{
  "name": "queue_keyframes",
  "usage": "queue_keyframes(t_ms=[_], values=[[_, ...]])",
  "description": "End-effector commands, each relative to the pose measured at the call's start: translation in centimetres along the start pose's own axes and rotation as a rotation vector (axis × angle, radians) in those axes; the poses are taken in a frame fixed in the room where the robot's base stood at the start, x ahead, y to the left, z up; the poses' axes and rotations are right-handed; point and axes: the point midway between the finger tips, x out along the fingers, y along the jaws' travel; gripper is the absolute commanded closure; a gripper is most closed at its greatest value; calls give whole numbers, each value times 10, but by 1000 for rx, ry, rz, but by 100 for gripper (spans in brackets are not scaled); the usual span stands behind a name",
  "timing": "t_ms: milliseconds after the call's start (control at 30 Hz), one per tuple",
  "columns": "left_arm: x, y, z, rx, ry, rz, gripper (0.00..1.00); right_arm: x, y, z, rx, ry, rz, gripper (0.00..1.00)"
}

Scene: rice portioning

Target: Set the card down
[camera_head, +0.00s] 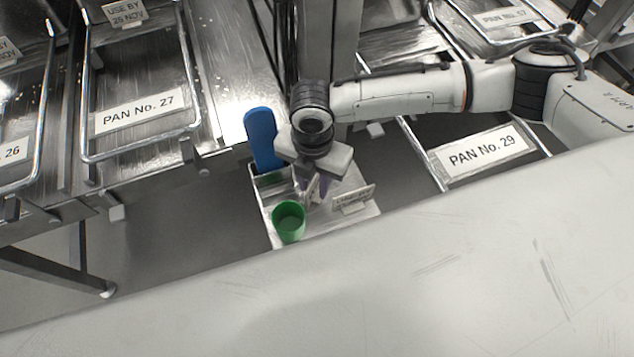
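A small pale card (354,197) with printed lines too small to read stands tilted at the right side of a light metal tray (352,213). My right gripper (313,187) points down over the tray, just left of this card. Its purple fingertips show a little apart, with a narrow pale piece between them. I cannot tell whether that piece is held or is part of the gripper or tray. The standing card appears apart from the fingers. My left gripper is not in view.
A green cup (288,222) stands at the tray's front left, close to my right gripper. A blue upright paddle-shaped object (262,138) is at the back left. Metal pans labelled 27 (140,112) and 29 (484,150) flank the tray. A broad pale surface (400,290) fills the foreground.

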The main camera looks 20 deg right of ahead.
Motion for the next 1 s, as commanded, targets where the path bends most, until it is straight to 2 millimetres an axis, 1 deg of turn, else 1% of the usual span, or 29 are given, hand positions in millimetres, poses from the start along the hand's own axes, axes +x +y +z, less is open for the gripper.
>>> queue_keyframes(t_ms=[33,100,200,467,567,600,633,1000], values=[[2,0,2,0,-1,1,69,10,2,1,1,-1,-3,74],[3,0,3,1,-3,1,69,20,2,1,1,0,-2,74],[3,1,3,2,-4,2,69,28,2,1,0,0,0,74],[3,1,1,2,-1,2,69,30,2,1,0,-1,0,74],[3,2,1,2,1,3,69,30,2,1,0,-1,0,89],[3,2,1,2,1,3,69,30,2,1,0,0,0,96],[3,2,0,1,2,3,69,30,2,1,0,0,0,100],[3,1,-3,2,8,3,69,28,2,1,0,0,1,100]])
